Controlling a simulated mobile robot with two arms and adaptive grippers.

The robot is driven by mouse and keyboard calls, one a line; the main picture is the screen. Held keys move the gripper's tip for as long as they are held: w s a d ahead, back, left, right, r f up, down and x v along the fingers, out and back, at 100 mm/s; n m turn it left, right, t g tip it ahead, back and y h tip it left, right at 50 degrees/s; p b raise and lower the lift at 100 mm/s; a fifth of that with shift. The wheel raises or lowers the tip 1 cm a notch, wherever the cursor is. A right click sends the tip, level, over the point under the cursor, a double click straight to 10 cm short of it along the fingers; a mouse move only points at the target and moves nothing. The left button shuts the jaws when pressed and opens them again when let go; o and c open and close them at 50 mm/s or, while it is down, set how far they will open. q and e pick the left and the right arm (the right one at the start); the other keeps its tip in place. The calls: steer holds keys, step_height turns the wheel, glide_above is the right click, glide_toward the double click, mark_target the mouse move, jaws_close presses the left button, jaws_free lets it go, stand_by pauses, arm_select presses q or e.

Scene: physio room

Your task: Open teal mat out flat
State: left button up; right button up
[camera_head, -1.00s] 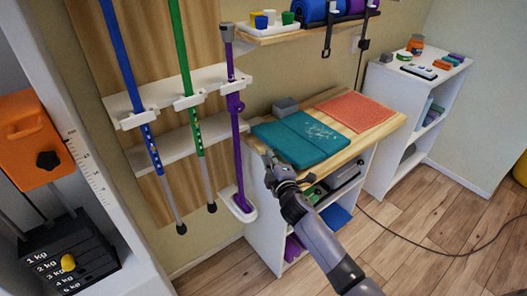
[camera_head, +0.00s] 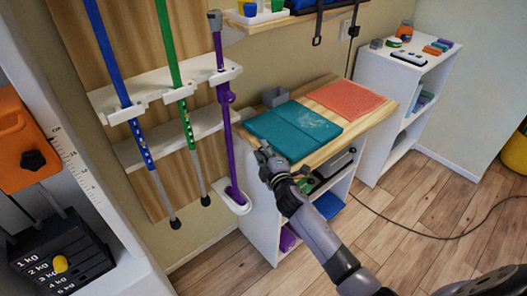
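The teal mat (camera_head: 275,135) lies on the wooden top of a low white cabinet. It shows two panels side by side with a seam between them, and a pale pattern on the right panel. I cannot tell whether any layer is folded beneath. My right gripper (camera_head: 262,152) is at the front left edge of the mat, its fingertips close to the edge. Whether it touches the mat, and whether its fingers are open or shut, is too small to tell. My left gripper is out of view.
A coral mat (camera_head: 345,99) lies behind the teal mat, and a small grey box (camera_head: 275,97) stands at the back left. Blue, green and purple canes (camera_head: 223,120) hang on a rack to the left. A white shelf unit (camera_head: 375,75) stands to the right.

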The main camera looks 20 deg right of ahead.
steer(key=shift+s+a, duration=0.1)
steer(key=shift+s, duration=0.05)
steer(key=shift+s, duration=0.3)
steer(key=s+r, duration=0.1)
steer(key=s, duration=1)
steer(key=shift+s+a, duration=0.15)
steer(key=shift+a, duration=0.2)
steer(key=s+f+m+g+p, duration=0.1)
steer(key=s+f+m+g, duration=0.3)
steer(key=f, duration=0.7)
steer(key=s+f+g, duration=0.2)
steer(key=s+f, duration=0.4)
steer(key=f, duration=0.5)
steer(key=s+f+m+g+p, duration=0.1)
steer(key=s+f+m+g, duration=0.3)
steer(key=f, duration=0.7)
steer(key=s+f+m+g, duration=0.1)
steer(key=s+f, duration=0.4)
steer(key=s, duration=0.6)
steer(key=s+a+f+m+g+p, duration=0.1)
steer(key=s+f, duration=0.4)
steer(key=s, duration=0.6)
steer(key=s+f+m+g+y, duration=0.1)
steer(key=s+f+g, duration=0.3)
steer(key=s, duration=0.7)
steer(key=shift+s+a+f+m+p, duration=0.15)
steer(key=shift+a+f+m+p, duration=0.25)
steer(key=shift+f+m, duration=0.3)
